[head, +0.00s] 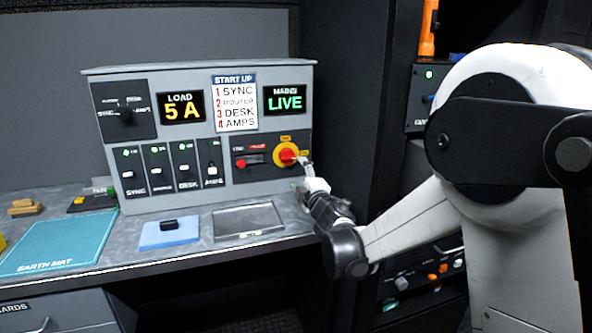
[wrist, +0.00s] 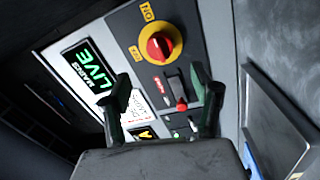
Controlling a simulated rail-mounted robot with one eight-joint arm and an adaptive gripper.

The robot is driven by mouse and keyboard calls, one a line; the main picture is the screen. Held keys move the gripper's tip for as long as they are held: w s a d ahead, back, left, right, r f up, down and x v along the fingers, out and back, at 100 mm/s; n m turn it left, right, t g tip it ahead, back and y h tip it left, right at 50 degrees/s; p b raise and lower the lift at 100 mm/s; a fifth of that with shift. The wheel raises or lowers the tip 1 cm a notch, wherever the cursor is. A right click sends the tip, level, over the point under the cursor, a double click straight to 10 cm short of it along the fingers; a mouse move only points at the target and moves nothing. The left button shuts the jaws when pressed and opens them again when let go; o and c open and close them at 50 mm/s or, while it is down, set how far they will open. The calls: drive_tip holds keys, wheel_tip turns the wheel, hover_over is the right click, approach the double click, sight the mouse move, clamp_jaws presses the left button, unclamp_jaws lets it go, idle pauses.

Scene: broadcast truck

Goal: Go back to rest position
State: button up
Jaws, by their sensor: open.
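My gripper (head: 306,172) is close to the right side of the grey control panel (head: 200,72), by the red rotary knob (head: 287,154) on its yellow plate. In the wrist view the two dark fingers of my gripper (wrist: 160,98) are spread apart with nothing between them. The red knob (wrist: 159,46) is beyond the fingertips there, apart from them. The mains display (head: 285,99) reads LIVE in green, and the load display (head: 181,107) reads 5 A.
Several slide switches (head: 171,168) line the panel front. On the bench are a teal earth mat (head: 60,243), a blue pad (head: 170,236) with a small black item (head: 168,225), and a grey tray (head: 247,220). A dark rack (head: 425,100) stands at the right.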

drive_tip(key=shift+s+d, duration=0.15)
drive_tip(key=shift+s, duration=0.2)
drive_tip(key=s+d+r+m+g+h+p, duration=0.15)
drive_tip(key=s+d+r+m+h, duration=0.25)
drive_tip(key=s+d+m, duration=0.4)
drive_tip(key=s+d+r+m+g+h+p, duration=0.15)
drive_tip(key=s+d+r+m+h, duration=0.25)
drive_tip(key=s+d, duration=0.45)
drive_tip(key=s+d+f+m+g, duration=0.2)
drive_tip(key=s+f, duration=0.1)
drive_tip(key=s, duration=0.6)
drive_tip(key=s+d+f+m+g+p, duration=0.1)
drive_tip(key=s+d+f+m+g, duration=0.1)
drive_tip(key=s, duration=0.7)
drive_tip(key=s+d+f+m+g+y+p, duration=0.1)
drive_tip(key=s+f+m+g, duration=0.2)
drive_tip(key=s, duration=0.7)
drive_tip(key=shift+d+f+m+g, duration=0.3)
drive_tip(key=shift+d+f, duration=0.1)
drive_tip(key=shift+f, duration=0.1)
